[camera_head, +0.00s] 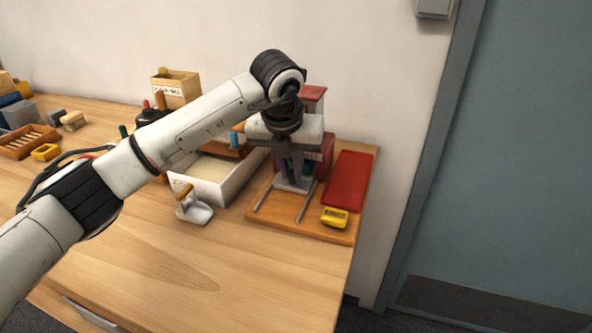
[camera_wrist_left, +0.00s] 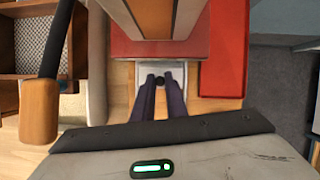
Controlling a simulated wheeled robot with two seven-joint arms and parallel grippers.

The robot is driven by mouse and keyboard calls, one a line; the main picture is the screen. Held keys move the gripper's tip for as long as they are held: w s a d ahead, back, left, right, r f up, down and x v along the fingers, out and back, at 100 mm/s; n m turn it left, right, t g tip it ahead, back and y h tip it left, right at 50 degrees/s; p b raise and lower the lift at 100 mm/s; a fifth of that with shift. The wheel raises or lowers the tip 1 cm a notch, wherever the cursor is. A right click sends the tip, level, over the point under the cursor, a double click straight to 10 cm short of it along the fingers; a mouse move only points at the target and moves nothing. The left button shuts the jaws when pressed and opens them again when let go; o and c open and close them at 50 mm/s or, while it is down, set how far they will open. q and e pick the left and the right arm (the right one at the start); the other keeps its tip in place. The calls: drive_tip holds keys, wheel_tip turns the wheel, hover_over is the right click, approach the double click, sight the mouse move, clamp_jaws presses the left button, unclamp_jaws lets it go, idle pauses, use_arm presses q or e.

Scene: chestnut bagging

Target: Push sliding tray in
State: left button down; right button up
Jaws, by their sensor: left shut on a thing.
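The sliding tray (camera_head: 293,186) is a small grey plate on two metal rails on a wooden base board (camera_head: 330,234). It also shows in the left wrist view (camera_wrist_left: 207,78), under the front of a red device (camera_wrist_left: 125,48) with a wooden front. My left gripper (camera_head: 296,176) points down at the tray in front of the device. In the left wrist view its two dark fingers (camera_wrist_left: 160,84) are shut on a small dark knob on the tray. The fingers and arm hide part of the tray and device. My right gripper is not in view.
A red pad (camera_head: 348,181) and a yellow item (camera_head: 334,217) lie right of the rails. A white box (camera_head: 233,183) and a scoop-like tool (camera_head: 194,208) stand at left. A cardboard box (camera_head: 177,88) is at the back. The table's front is clear.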

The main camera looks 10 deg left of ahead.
use_arm(q)
drive_tip(key=c, duration=1.8)
unclamp_jaws()
drive_tip(key=shift+w+d, duration=0.1)
drive_tip(key=shift+w, duration=0.15)
drive_tip(key=shift+o, duration=0.2)
drive_tip(key=v, duration=1)
drive_tip(key=shift+s+r, duration=0.2)
